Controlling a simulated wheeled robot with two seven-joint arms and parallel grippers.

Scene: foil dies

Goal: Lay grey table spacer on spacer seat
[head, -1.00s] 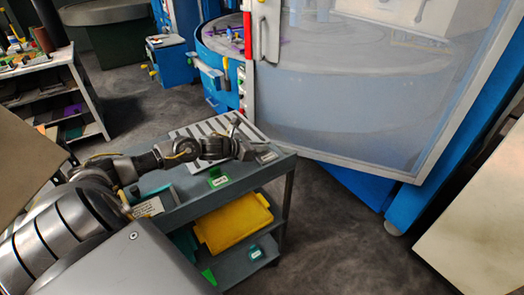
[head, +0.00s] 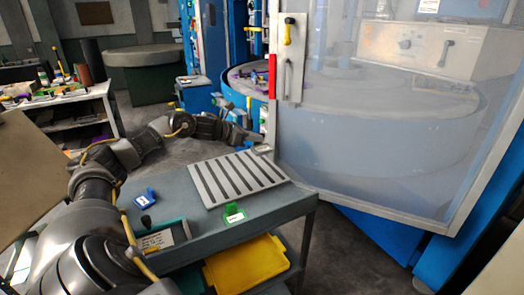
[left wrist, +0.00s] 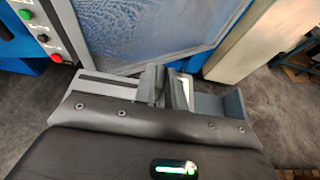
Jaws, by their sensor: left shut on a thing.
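My left gripper (head: 252,138) is stretched out past the far edge of the cart, near the edge of the machine's door. It is shut on a small light grey piece (head: 262,149), which I take to be the grey table spacer. The piece is small here and partly hidden. In the left wrist view the fingers (left wrist: 168,88) are close together, with a pale patch beside them. I cannot make out the spacer seat for certain. The machine's round table (head: 245,78), with purple parts on it, shows left of the door. My right gripper is not in view.
The grey cart holds a slatted plate (head: 235,180), a green label stand (head: 234,213) and a blue one (head: 145,197). A yellow bin (head: 247,264) sits below. The glazed door (head: 370,120) blocks the right side. A cluttered bench (head: 75,108) stands left.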

